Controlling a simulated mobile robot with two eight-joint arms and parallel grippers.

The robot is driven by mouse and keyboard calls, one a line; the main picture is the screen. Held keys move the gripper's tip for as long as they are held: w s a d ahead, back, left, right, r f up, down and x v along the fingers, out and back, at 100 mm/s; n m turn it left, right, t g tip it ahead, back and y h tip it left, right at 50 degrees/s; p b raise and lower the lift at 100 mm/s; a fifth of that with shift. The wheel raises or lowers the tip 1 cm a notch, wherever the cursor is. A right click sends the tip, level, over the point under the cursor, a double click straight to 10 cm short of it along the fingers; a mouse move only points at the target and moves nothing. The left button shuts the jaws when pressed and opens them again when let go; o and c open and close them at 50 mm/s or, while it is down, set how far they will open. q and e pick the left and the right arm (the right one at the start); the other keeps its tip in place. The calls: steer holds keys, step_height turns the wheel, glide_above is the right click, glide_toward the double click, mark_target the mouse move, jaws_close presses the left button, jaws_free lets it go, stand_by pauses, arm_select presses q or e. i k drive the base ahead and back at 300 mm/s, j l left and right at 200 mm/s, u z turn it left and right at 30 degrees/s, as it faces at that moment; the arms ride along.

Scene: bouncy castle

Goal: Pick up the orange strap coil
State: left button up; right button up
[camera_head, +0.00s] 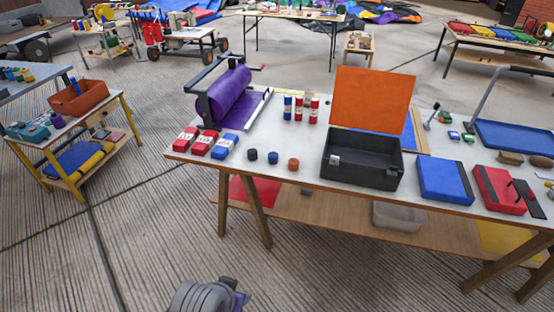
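A small, round, orange-brown coil (293,163) lies on the pale worktable (310,172), near its front edge. It is at the right end of a row with two dark coils (262,156) to its left. It appears to be the orange strap coil, though it is small in the view. Nothing covers it, and bare tabletop surrounds it. Neither of my grippers can be made out in the head view.
Red and blue packs (205,143) lie left of the coils. Small bottles (299,107) stand behind. An open black case (362,158) with an orange lid is to the right. A purple roll (230,93) sits in a frame. A grey rounded shape at the bottom edge is unclear.

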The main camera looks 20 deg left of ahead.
mark_target(293, 164)
steer(key=i+j+u, duration=0.2)
steer(key=i, duration=0.2)
steer(key=i+j+u, duration=0.15)
steer(key=i, duration=0.25)
steer(key=i+j+u, duration=0.2)
steer(key=i, duration=0.2)
